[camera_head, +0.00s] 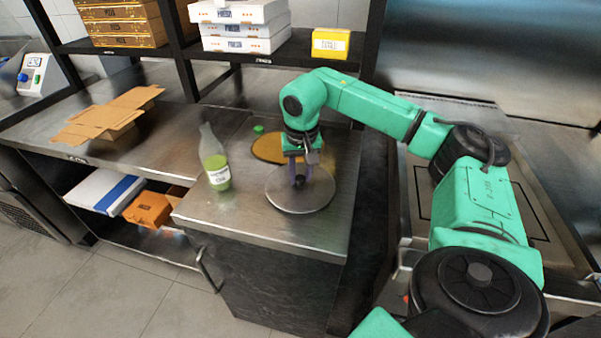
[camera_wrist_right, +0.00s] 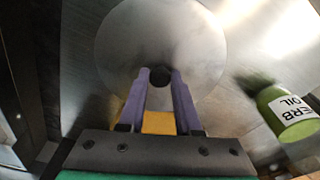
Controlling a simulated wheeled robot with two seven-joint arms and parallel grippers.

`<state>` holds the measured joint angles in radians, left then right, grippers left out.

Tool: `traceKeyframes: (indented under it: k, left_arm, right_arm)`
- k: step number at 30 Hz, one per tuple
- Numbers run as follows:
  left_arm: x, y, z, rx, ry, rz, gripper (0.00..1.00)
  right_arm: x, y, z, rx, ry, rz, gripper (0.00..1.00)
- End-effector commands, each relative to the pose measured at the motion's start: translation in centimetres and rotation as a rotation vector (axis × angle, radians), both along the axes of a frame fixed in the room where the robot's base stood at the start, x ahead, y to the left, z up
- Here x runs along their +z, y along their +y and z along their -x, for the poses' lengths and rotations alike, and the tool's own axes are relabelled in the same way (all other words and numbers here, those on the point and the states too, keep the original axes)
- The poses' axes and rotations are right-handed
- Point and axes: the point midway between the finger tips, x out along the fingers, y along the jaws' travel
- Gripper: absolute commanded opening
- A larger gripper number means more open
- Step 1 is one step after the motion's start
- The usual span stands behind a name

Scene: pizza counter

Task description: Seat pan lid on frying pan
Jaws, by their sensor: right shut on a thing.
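The pan lid (camera_head: 318,197) is a round grey metal disc with a dark knob, low over the front of the counter block. My right gripper (camera_head: 299,180) points down at its middle. In the right wrist view the purple fingers (camera_wrist_right: 159,82) are shut on the knob, and the lid (camera_wrist_right: 160,35) spreads out beyond them. I cannot make out a frying pan; whether one is under the lid, or whether the lid touches the counter, I cannot tell. My left gripper is not in view.
A bottle of green herb oil (camera_head: 217,172) stands left of the lid; its label shows in the right wrist view (camera_wrist_right: 290,108). A round orange-brown disc (camera_head: 267,150) lies behind the gripper. Flattened cardboard (camera_head: 100,118) lies at left.

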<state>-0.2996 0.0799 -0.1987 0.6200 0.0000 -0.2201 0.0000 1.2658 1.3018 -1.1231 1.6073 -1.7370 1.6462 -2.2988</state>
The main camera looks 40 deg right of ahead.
Motion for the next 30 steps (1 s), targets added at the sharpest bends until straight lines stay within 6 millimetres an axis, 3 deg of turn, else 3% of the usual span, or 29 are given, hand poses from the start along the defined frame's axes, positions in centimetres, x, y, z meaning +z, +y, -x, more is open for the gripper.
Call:
traceKeyframes:
  k: [2, 3, 4, 5, 18, 23, 30]
  left_arm:
    - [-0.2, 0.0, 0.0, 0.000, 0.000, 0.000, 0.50]
    - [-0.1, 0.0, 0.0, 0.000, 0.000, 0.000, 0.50]
    - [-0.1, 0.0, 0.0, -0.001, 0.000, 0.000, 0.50]
    - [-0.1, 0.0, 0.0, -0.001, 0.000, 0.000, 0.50]
    - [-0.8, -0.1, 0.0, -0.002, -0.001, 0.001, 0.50]
    - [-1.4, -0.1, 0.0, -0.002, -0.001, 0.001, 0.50]
    - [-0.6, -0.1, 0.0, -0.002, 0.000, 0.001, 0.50]
  right_arm:
    - [-0.4, 0.0, 0.0, 0.000, 0.000, 0.000, 0.00]
    - [-0.2, 0.0, 0.0, 0.000, 0.000, 0.000, 0.48]
    - [-0.2, 0.0, 0.0, 0.000, 0.000, 0.000, 0.59]
    - [-0.2, 0.0, 0.0, 0.000, 0.000, 0.000, 0.63]
    - [0.0, 0.0, -0.1, 0.000, -0.004, 0.000, 0.63]
    - [3.4, 0.5, 0.3, 0.001, -0.005, -0.001, 0.63]
    - [11.0, 1.2, 1.0, 0.001, -0.005, -0.001, 0.63]
